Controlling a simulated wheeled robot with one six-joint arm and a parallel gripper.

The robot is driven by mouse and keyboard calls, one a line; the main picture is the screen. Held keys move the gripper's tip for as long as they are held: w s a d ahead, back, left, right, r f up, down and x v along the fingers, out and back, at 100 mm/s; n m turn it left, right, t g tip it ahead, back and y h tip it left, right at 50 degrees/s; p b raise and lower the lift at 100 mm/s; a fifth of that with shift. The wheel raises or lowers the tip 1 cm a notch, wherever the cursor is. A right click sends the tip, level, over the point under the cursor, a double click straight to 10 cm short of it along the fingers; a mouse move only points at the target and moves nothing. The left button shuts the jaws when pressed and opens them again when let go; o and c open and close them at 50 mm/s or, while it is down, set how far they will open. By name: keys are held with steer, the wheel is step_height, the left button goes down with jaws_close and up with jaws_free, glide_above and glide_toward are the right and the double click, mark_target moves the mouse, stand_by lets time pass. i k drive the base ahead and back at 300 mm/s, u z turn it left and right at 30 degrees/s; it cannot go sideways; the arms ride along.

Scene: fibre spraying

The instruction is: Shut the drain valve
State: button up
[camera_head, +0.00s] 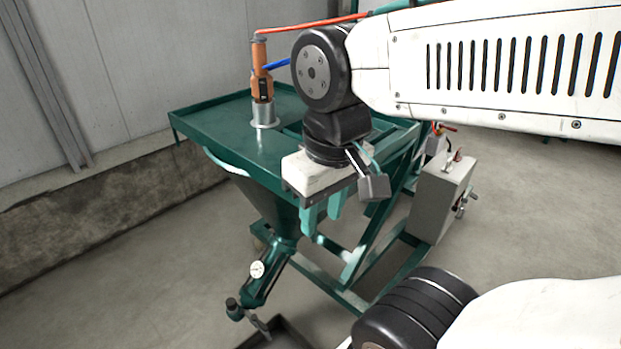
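A green hopper (270,212) narrows under the machine's tray to a slanted green outlet pipe (262,287) with a round white gauge (257,269). At the pipe's lower end is a dark fitting (235,308), which seems to be the drain valve, with a grey piece (261,327) beside it. Whether this grey piece is a handle or a spout, and how the valve is set, I cannot tell. My gripper (322,212) points down, above and to the right of the valve. Its two teal fingers appear apart and empty, well clear of the valve.
The green tray top (205,122) carries an orange tool (261,85) with hoses. A grey control box (441,198) stands on the frame at right. A dark pan (285,333) lies below the outlet. A low concrete ledge (115,201) runs along the wall; floor left of the pipe is clear.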

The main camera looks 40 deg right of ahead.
mark_target(261, 325)
steer(key=z, duration=0.05)
steer(key=k, duration=0.65)
steer(key=z, duration=0.6)
steer(key=k, duration=0.95)
steer(key=u, duration=0.55)
steer(key=i, duration=0.55)
steer(key=u, duration=0.65)
steer(key=i, duration=0.65)
steer(key=z, duration=0.7)
steer(key=i, duration=0.65)
steer(key=z, duration=0.75)
